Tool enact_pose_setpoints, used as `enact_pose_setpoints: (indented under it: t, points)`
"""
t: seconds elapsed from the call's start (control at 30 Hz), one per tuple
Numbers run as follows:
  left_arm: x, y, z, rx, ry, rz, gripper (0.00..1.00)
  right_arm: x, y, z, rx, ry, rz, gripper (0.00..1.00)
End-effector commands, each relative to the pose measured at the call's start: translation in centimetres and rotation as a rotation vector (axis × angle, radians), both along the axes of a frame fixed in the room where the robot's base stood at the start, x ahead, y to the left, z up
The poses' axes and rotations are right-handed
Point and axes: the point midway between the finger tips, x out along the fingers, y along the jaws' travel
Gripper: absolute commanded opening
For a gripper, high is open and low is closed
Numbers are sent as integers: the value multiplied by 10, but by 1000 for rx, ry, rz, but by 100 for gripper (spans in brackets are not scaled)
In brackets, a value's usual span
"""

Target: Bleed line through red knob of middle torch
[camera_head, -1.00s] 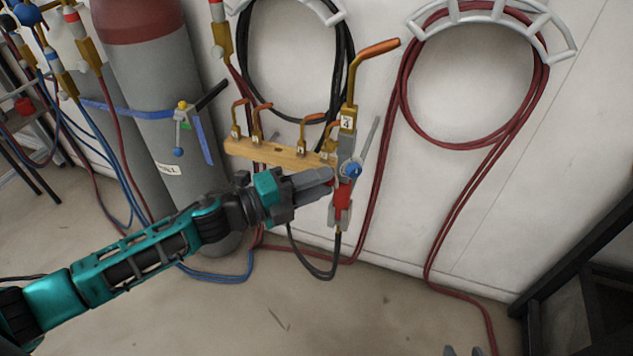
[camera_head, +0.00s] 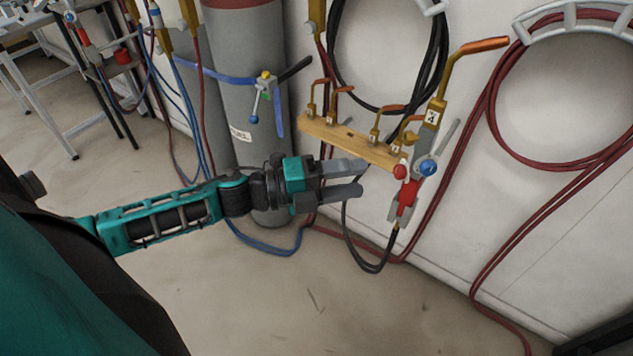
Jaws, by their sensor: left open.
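A torch (camera_head: 431,117) with a brass body, copper bent tip and a tag that seems to read 4 hangs upright, slightly tilted, right of centre. Its red knob (camera_head: 400,171) sticks out on its left side and its blue knob (camera_head: 428,167) on its front. Its lower handle (camera_head: 406,200) is red. My left gripper (camera_head: 361,180) is open and empty, its fingers pointing right, a short gap left of the red knob. Other torch parts (camera_head: 83,38) (camera_head: 161,38) hang at the upper left, partly cut off. I cannot tell which torch is the middle one. My right gripper is out of view.
A wooden rack (camera_head: 350,139) with several small copper nozzles is behind my gripper. A grey cylinder (camera_head: 245,100) with a blue strap stands left of it. Black hose (camera_head: 372,268) loops below the torch; red hoses (camera_head: 490,270) run at the right. The floor in front is clear.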

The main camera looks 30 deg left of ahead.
Motion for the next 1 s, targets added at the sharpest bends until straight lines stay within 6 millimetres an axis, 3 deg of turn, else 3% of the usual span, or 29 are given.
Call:
enact_pose_setpoints:
  t: [0.2, 0.4, 1.0]
  points:
    - [-25, 25, -1, 1, 4, 0, 53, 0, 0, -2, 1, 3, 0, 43]
    - [-38, 39, 0, 0, 0, 0, 53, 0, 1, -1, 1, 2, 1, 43]
    - [-41, 44, 1, 0, -1, -1, 53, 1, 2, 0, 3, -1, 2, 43]
